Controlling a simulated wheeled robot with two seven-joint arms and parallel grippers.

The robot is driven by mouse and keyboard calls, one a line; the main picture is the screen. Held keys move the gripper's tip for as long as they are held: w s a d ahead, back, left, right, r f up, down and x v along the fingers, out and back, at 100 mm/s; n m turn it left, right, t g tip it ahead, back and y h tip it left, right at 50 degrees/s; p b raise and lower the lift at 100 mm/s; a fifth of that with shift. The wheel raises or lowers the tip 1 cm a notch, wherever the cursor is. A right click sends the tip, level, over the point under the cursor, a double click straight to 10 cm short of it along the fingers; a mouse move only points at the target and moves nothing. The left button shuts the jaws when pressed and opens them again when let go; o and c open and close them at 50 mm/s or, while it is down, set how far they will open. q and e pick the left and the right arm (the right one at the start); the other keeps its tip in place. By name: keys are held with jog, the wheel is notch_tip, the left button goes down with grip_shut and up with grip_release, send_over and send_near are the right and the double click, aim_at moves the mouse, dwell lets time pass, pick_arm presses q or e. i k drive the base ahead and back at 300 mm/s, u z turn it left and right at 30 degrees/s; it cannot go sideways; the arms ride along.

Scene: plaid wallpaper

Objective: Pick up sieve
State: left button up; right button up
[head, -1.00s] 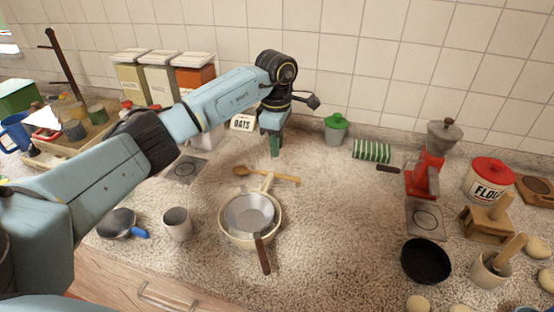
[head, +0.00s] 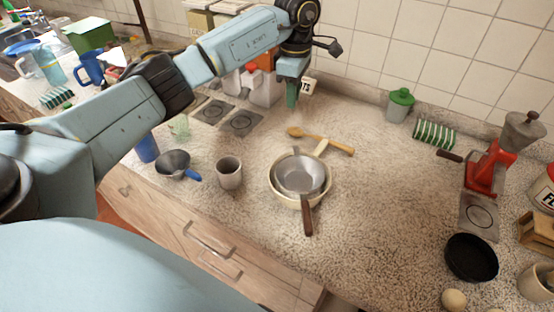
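A grey round-bowled utensil (head: 300,174) with a brown handle, which looks like the sieve, rests in a cream bowl (head: 274,188) on the counter. Its handle (head: 308,218) sticks out over the rim toward the front. A dark, round-bowled utensil (head: 174,163) with a blue handle lies further left; I cannot tell whether it is also a sieve. My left gripper (head: 292,92) points down above the counter, behind the bowls and apart from them. Its green fingers appear edge-on, so their opening is unclear. My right gripper is not in view.
A grey cup (head: 229,172) stands left of the cream bowl, and a wooden spoon (head: 322,140) lies just behind it. A black pan (head: 471,257) and a red grinder (head: 486,168) stand at right. The counter between the bowl and the pan is clear.

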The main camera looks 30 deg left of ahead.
aim_at(298, 173)
jog(key=u, duration=0.85)
